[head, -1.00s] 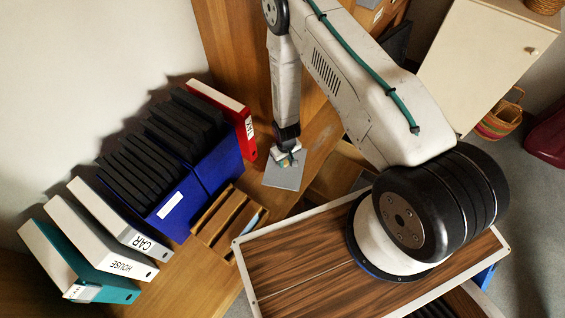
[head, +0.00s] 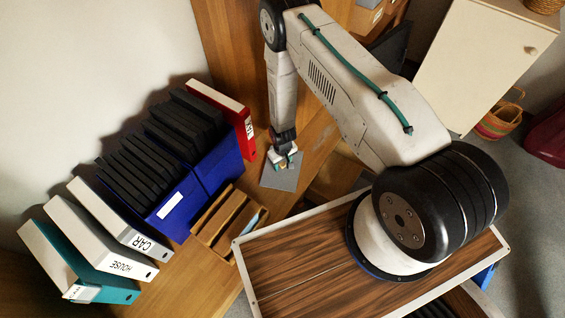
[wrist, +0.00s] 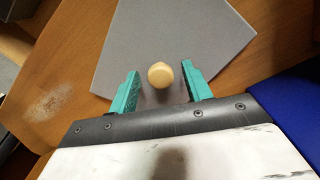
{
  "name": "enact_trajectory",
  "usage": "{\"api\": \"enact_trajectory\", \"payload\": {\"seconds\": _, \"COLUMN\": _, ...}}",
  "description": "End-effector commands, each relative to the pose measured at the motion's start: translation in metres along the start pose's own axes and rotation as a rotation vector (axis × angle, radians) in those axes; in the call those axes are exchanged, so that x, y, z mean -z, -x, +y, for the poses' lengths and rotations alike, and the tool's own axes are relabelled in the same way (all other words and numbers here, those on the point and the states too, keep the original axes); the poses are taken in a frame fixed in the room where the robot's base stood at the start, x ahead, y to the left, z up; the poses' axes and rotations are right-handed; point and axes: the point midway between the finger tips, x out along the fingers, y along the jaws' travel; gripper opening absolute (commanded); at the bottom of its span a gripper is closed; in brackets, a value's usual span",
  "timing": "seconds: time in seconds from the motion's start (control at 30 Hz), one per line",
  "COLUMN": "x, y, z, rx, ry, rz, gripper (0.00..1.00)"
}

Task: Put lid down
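The lid is a flat grey square plate (head: 280,178) with a round pale wooden knob (wrist: 160,75). In the head view it appears to lie on the wooden desk, right of the blue file boxes. The plate also fills the upper middle of the wrist view (wrist: 185,30). My gripper (wrist: 161,82) is open, its two teal fingers on either side of the knob with a gap at each side. In the head view my gripper (head: 285,160) is over the plate and hides the knob.
Blue boxes of black files (head: 185,195) stand left of the lid, with a red binder (head: 240,125) behind. A slatted wooden organiser (head: 228,222) stands in front. White binders (head: 95,245) stand farther left. Some bare desk (head: 322,135) lies right of the lid.

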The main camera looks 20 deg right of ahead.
Motion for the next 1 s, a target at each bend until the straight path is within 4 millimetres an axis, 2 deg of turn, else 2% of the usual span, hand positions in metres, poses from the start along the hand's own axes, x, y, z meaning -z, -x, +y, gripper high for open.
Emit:
{"api": "enact_trajectory", "payload": {"seconds": 0.2, "x": 0.0, "y": 0.001, "z": 0.0, "rx": 0.0, "ry": 0.0, "rz": 0.0, "gripper": 0.49}}
{"api": "enact_trajectory", "payload": {"seconds": 0.33, "x": 0.001, "y": 0.012, "z": 0.0, "rx": 0.0, "ry": 0.0, "rz": 0.001, "gripper": 0.49}}
{"api": "enact_trajectory", "payload": {"seconds": 0.7, "x": 0.001, "y": 0.089, "z": 0.0, "rx": 0.0, "ry": 0.001, "rz": 0.003, "gripper": 0.49}}
{"api": "enact_trajectory", "payload": {"seconds": 0.83, "x": 0.001, "y": 0.109, "z": 0.0, "rx": -0.001, "ry": 0.0, "rz": 0.002, "gripper": 0.49}}
{"api": "enact_trajectory", "payload": {"seconds": 1.0, "x": 0.0, "y": 0.121, "z": 0.0, "rx": -0.001, "ry": 0.0, "rz": 0.0, "gripper": 0.49}}
